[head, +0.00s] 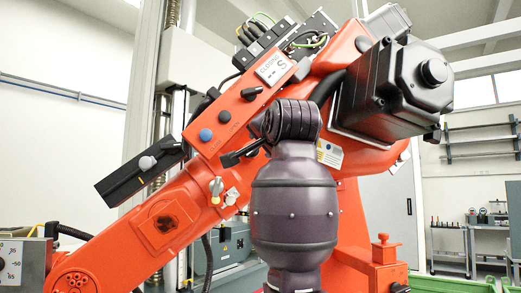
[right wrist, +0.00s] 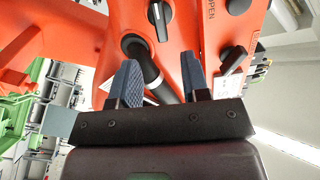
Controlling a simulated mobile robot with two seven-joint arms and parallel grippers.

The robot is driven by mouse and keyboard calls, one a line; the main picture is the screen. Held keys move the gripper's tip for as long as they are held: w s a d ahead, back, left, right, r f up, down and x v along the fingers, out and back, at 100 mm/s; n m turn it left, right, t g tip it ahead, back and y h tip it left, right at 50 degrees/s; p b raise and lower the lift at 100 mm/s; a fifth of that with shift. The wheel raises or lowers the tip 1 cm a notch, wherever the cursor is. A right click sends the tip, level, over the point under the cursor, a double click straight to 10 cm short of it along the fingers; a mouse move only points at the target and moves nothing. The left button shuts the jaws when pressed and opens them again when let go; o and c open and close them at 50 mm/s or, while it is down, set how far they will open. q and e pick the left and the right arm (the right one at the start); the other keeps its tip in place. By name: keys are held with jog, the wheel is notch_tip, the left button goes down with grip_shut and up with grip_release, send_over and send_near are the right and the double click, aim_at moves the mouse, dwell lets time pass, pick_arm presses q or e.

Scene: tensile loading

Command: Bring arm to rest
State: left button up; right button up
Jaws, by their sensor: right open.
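My right gripper (right wrist: 163,72) is open in the right wrist view, its two blue-grey fingers pointing at an orange control panel. A black cylindrical handle (right wrist: 146,64) shows between the fingers; I cannot tell how far beyond the fingertips it lies. My dark right arm (head: 292,215) rises through the middle of the head view, in front of the orange machine (head: 175,215). My left gripper and arm are not in view.
The panel (head: 235,110) carries a blue button (head: 205,135) and black knobs. In the right wrist view a black knob (right wrist: 159,18) sits beyond the fingers. A dark motor housing (head: 400,85) is at the upper right. Shelves and a bench (head: 488,225) stand far right.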

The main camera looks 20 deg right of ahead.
jog(key=shift+s, duration=0.7)
